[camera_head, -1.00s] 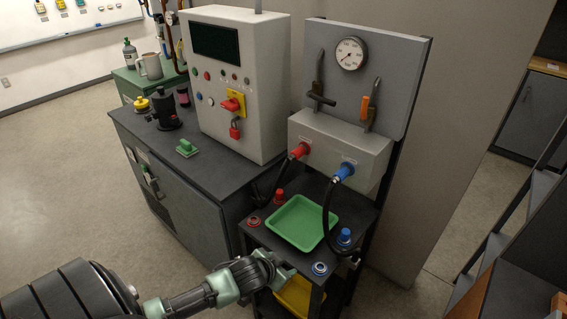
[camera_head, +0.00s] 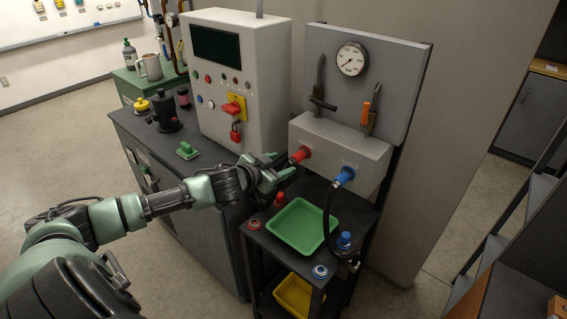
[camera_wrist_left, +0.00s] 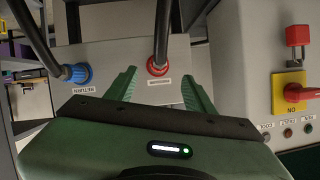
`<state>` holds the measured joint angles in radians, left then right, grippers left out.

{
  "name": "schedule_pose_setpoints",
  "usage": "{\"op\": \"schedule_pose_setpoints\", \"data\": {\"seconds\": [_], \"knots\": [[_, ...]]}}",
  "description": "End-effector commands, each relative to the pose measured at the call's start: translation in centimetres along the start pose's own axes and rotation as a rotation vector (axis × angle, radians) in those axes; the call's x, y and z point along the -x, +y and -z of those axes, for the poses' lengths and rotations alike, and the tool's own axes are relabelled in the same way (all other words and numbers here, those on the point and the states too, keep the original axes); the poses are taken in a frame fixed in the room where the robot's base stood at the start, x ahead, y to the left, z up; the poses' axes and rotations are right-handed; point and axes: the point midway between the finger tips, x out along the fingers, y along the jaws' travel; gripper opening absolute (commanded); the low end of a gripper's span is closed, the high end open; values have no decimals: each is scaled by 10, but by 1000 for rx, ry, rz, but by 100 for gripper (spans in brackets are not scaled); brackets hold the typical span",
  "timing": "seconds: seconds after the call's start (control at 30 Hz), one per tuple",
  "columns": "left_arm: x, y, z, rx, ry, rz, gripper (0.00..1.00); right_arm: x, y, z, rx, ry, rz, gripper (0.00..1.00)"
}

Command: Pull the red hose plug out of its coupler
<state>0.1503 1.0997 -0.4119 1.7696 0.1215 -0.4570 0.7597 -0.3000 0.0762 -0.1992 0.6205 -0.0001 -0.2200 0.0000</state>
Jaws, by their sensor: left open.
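The red hose plug (camera_head: 299,155) sits in its coupler on the front of the grey manifold box, left of the blue plug (camera_head: 344,175). My left gripper (camera_head: 284,167) is open and empty, just left of the red plug. In the left wrist view the red plug (camera_wrist_left: 157,67) shows between the two green fingers of my left gripper (camera_wrist_left: 158,73), with its black hose (camera_wrist_left: 162,30) running up from it. The fingers do not appear to touch the plug. In the head view the gripper hides most of the red hose. My right gripper is not in view.
A green tray (camera_head: 302,226) lies on the small stand below the box, with red and blue caps beside it. A control cabinet (camera_head: 231,100) with a red padlock (camera_head: 235,132) stands to the left. The blue plug's black hose (camera_head: 328,215) hangs beside the tray.

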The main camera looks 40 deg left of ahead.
Motion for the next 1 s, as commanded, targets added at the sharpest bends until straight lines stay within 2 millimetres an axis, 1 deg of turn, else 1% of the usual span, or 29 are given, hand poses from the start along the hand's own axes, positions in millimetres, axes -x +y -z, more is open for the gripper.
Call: {"op": "schedule_pose_setpoints", "data": {"seconds": [0.17,0.4,0.5,0.7,0.97,1.0], "knots": [[-20,0,3,5,1,1,54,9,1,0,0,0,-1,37],[-54,1,2,2,-1,1,54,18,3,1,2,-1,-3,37],[-64,1,0,2,-2,1,54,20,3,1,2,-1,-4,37],[-74,1,-1,0,-2,-1,54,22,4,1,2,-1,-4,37],[-75,2,-1,-1,-2,-1,54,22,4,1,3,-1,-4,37],[-75,2,-1,-1,-2,-1,42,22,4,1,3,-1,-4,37]]}}
